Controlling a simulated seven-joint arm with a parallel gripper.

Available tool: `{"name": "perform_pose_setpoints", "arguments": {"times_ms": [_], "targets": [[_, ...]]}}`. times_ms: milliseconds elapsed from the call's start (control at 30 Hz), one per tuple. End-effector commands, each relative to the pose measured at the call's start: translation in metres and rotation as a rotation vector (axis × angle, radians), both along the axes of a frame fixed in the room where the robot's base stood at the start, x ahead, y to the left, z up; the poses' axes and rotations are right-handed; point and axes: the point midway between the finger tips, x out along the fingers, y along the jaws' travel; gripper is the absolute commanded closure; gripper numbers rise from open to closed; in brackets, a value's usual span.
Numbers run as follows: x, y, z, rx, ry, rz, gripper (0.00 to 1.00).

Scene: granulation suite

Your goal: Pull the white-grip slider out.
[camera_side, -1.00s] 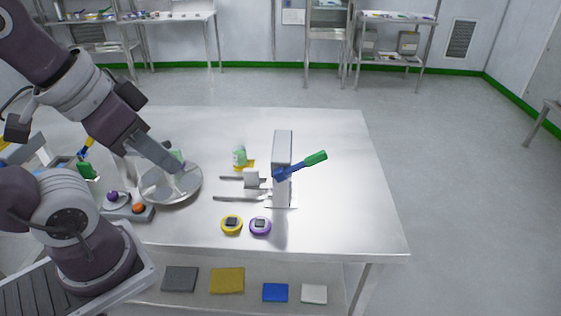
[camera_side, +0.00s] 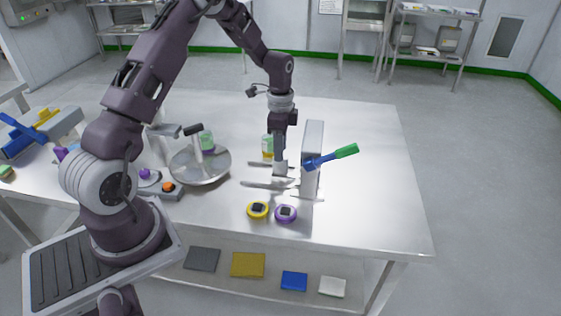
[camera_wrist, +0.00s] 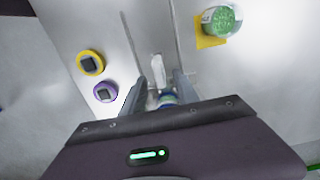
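The white grip (camera_side: 280,168) sits between two thin metal rails beside the upright grey metal housing (camera_side: 313,150). My gripper (camera_side: 280,158) points down right above the white grip in the side view and partly covers it. In the wrist view the pale grip (camera_wrist: 157,68) lies between the rails, just ahead of my gripper (camera_wrist: 159,92). The fingers stand apart there, and I see no firm hold on the grip. A blue lever with a green handle (camera_side: 345,151) juts from the housing. A blue-green part shows between the fingers, but I cannot tell what it is.
A yellow timer (camera_side: 258,210) and a purple timer (camera_side: 286,213) lie in front of the rails. A green-labelled jar (camera_wrist: 221,20) stands on a yellow mat (camera_wrist: 208,43) behind them. A round metal pan (camera_side: 201,168) is to the left. The table's right side is clear.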

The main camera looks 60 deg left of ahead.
Motion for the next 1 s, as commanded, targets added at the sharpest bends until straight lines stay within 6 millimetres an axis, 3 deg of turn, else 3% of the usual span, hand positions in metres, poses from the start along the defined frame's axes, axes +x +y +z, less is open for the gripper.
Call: {"name": "perform_pose_setpoints", "arguments": {"times_ms": [100, 233, 567, 700, 767, 1000], "targets": [[-0.001, -0.001, -0.025, -0.002, 0.005, 0.0, 0.64], [-0.001, -0.001, -0.044, -0.001, 0.003, 0.0, 0.64], [-0.001, -0.001, -0.051, 0.0, 0.001, 0.001, 0.64], [-0.001, -0.001, -0.051, 0.0, 0.001, 0.001, 0.91], [-0.001, -0.001, -0.051, 0.0, 0.001, 0.001, 1.0], [-0.001, -0.001, -0.051, 0.0, 0.001, 0.002, 1.0]]}}
